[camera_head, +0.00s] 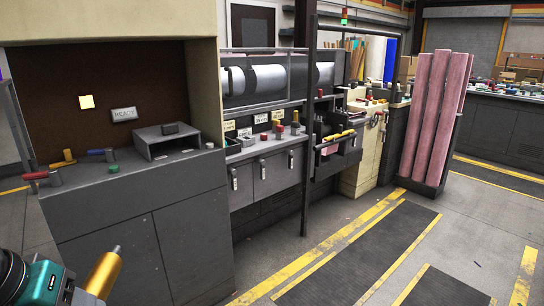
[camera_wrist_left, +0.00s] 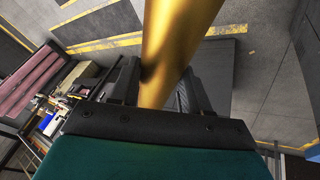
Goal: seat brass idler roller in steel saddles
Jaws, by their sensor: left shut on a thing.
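The brass idler roller (camera_head: 104,272) is a smooth gold cylinder with a thin grey shaft end showing at its upper tip. It is tilted at the lower left of the head view, above the floor and in front of the grey cabinet. My left gripper (camera_head: 82,296) is shut on it. In the left wrist view the roller (camera_wrist_left: 178,40) runs up between the two dark fingers of the gripper (camera_wrist_left: 155,92). Its lower end is hidden. I cannot make out the steel saddles for certain. My right gripper is not in view.
A grey cabinet (camera_head: 135,205) stands close on the left, with tools and a small open box (camera_head: 167,140) on top. A machine with a large pale roll (camera_head: 255,79) and a dark upright post (camera_head: 306,120) are beyond it. Pink felt rolls (camera_head: 437,115) stand at right. Floor mats (camera_head: 365,250) lie clear.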

